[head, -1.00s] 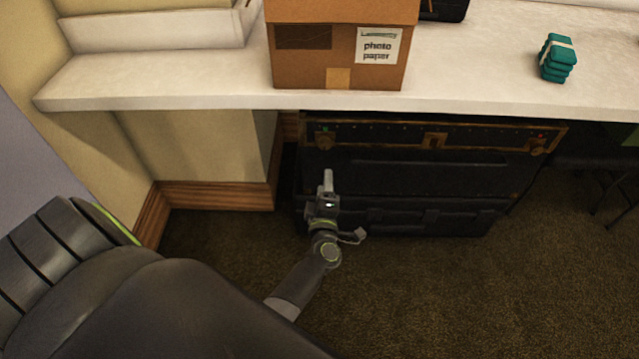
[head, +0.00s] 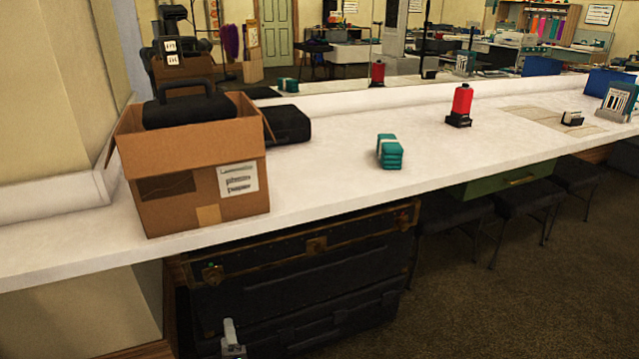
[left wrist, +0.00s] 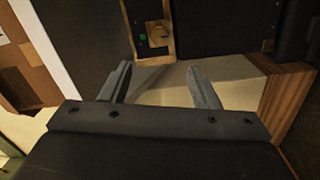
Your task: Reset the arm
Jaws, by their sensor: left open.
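My left gripper (head: 231,338) shows at the bottom of the head view, in front of the black trunk (head: 300,275) and below the counter. In the left wrist view its two fingers (left wrist: 162,85) are apart with nothing between them. Beyond them are the trunk's brown-edged corner (left wrist: 152,30) and the wooden baseboard (left wrist: 278,105). My right gripper is in neither view.
An open cardboard box (head: 200,190) holding a black case (head: 187,108) stands on the white counter (head: 330,185). Teal bundles (head: 390,152) and a red bottle (head: 461,103) stand farther right. Stools (head: 520,198) are under the counter; the carpet (head: 500,300) at lower right is clear.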

